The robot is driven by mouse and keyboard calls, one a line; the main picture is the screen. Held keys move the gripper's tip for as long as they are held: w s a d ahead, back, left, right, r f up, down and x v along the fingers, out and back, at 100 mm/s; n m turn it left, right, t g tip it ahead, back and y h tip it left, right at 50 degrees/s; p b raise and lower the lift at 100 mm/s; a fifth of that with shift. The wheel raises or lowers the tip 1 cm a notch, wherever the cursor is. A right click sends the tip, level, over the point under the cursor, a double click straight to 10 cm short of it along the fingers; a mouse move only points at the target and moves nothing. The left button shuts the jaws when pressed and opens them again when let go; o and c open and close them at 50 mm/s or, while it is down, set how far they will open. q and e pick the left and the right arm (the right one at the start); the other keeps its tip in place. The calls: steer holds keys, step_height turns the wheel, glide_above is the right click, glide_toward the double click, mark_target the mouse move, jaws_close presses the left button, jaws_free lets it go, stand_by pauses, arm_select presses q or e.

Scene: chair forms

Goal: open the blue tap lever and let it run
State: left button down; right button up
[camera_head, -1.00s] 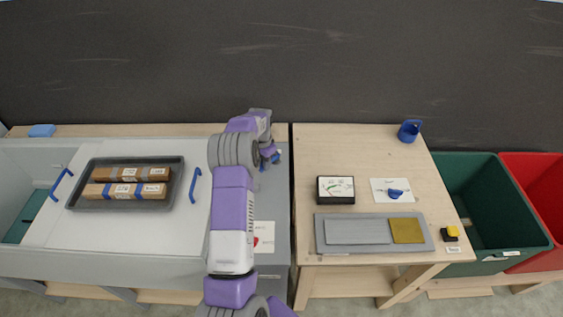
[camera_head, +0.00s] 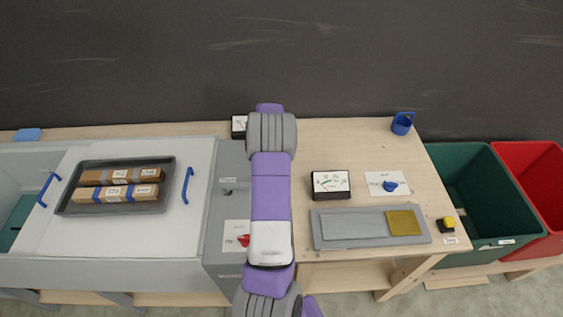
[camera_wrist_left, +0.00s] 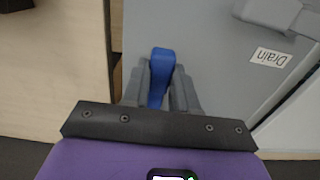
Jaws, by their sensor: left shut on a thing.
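In the left wrist view a blue lever (camera_wrist_left: 161,72) stands between the two grey fingers of my left gripper (camera_wrist_left: 160,80), which is shut on it. The lever is in front of a grey panel (camera_wrist_left: 215,65), with a label reading "Drain" (camera_wrist_left: 270,57) to its right. In the head view my left arm covers the lever and the gripper, so the lever's angle and any water flow cannot be told. My right gripper is in neither view.
A red knob (camera_head: 243,240) and a grey fitting (camera_head: 228,192) sit on the grey unit left of my arm. A gauge (camera_head: 331,185) and a blue knob (camera_head: 390,186) are on the wooden bench. A tray (camera_head: 66,206) of boxes lies further left.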

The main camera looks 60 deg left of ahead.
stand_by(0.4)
arm_select(q)
steer(key=c, duration=0.9)
jaws_free()
steer(key=shift+w, duration=0.1)
step_height(320, 180, up, 8)
steer(key=shift+f+p, duration=0.2)
steer(key=shift+p, duration=0.25)
